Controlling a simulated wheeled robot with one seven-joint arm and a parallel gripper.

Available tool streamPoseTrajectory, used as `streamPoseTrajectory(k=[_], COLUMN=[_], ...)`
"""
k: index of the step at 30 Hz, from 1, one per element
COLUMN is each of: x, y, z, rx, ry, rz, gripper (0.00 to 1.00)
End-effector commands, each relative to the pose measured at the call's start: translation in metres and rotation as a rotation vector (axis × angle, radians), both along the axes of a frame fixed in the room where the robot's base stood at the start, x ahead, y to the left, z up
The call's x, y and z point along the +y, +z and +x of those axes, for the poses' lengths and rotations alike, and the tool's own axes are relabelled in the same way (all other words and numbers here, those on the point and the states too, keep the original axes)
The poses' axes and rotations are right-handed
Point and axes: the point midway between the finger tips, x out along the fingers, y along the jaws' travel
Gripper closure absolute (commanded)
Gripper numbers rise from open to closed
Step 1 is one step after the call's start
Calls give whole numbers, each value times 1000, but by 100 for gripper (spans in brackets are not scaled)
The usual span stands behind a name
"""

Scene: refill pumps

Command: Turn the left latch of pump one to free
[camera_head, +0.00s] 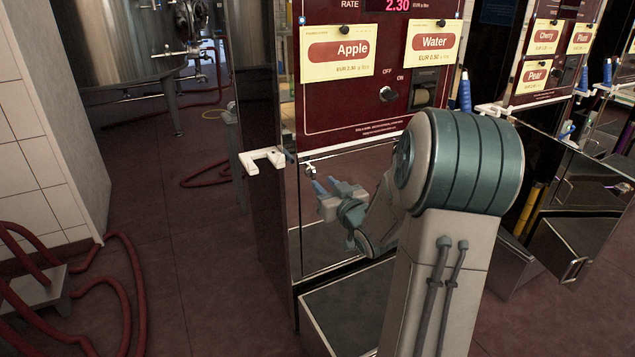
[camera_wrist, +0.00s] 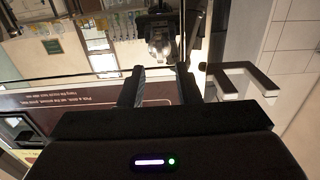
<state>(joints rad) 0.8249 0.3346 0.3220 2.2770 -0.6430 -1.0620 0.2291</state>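A small pale fitting (camera_head: 310,169), perhaps the left latch, shows at the upper left of the shiny lower panel (camera_head: 330,238). My gripper (camera_head: 318,186) is just below it, in front of that panel; I cannot tell whether they touch. In the wrist view my gripper (camera_wrist: 160,84) has its two fingers apart, with nothing clearly held between them. The latch is not clearly made out in the wrist view.
A white bracket (camera_head: 262,160) juts from the pump's left edge; it also shows in the wrist view (camera_wrist: 240,82), close right of the fingers. Red hoses (camera_head: 125,285) lie on the floor at left. Another pump (camera_head: 545,60) stands at right.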

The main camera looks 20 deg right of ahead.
Motion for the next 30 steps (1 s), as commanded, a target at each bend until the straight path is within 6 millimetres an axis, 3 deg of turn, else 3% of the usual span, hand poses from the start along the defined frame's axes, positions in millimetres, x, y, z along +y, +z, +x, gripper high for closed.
streamPoseTrajectory(k=[3, 9, 20, 24, 30], x=[1, 1, 2, 1, 2], y=[-2, -1, 0, 0, 0], z=[22, 43, 48, 48, 48], rx=[0, 1, 1, 1, 1], ry=[2, 0, -1, -1, -1], rz=[0, -1, -1, -1, 2], gripper=[70, 70, 70, 100, 100])
